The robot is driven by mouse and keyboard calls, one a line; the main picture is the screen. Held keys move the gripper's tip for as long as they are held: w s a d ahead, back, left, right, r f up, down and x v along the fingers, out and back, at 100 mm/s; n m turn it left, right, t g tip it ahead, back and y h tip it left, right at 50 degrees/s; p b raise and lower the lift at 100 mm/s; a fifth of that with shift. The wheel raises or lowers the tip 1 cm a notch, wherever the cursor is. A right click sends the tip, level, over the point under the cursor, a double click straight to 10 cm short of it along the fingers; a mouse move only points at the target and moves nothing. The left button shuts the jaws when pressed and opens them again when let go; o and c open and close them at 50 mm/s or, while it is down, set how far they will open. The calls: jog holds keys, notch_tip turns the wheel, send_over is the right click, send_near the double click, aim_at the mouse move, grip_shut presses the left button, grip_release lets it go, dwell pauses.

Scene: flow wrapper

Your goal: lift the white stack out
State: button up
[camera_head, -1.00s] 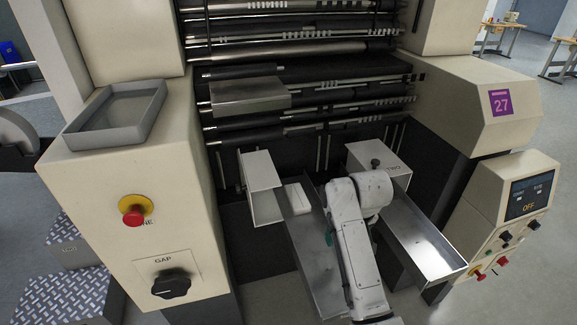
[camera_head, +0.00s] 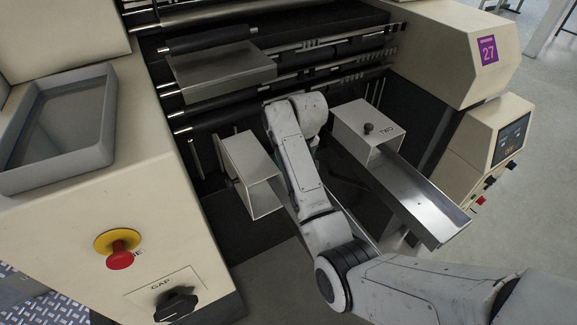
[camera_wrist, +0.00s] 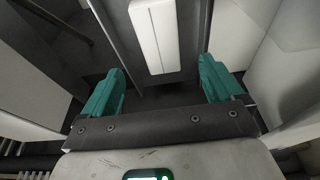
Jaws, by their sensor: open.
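The white stack (camera_wrist: 155,35) shows in the wrist view as a pale block with a line along its length. It lies in a grey metal channel (camera_wrist: 192,45), just beyond my fingers. My gripper (camera_wrist: 161,78) is open, with its two green fingers on either side of the stack's near end and a gap on each side. In the head view my arm hides the stack and nearly all of the gripper.
A cream box (camera_head: 250,173) stands left of my arm, and a box marked TWO (camera_head: 367,125) stands right of it. A long metal chute (camera_head: 415,197) runs from the right box. Rollers (camera_head: 210,40) and a metal plate (camera_head: 222,70) are above and behind.

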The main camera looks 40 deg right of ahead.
jog(key=x, duration=0.8)
jog(key=shift+f, duration=0.15)
jog(key=c, duration=1.1)
notch_tip(320, 180, up, 7)
jog(key=p, duration=0.6)
jog(key=shift+f, duration=0.25)
jog(key=shift+r, duration=2.8)
